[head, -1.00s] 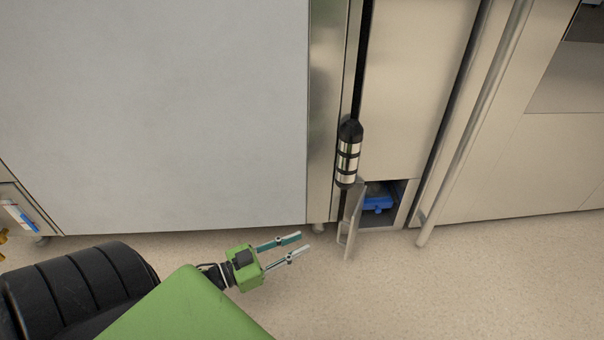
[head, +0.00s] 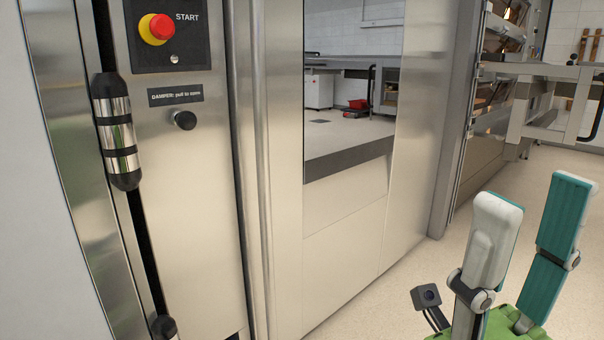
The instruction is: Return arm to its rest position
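My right gripper (head: 532,242) is in the lower right of the head view, close to the camera. Its two fingers point up and stand apart, with nothing between them. A small dark camera sits on its green body. It is over open floor and touches nothing that I can see. My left gripper is not in view.
A steel oven front at left has a red START button (head: 161,27), a damper knob (head: 185,120) and a black-and-steel door handle (head: 116,130). Deck ovens with a jutting steel loader (head: 545,72) stand at the right. Pale floor (head: 400,295) lies between.

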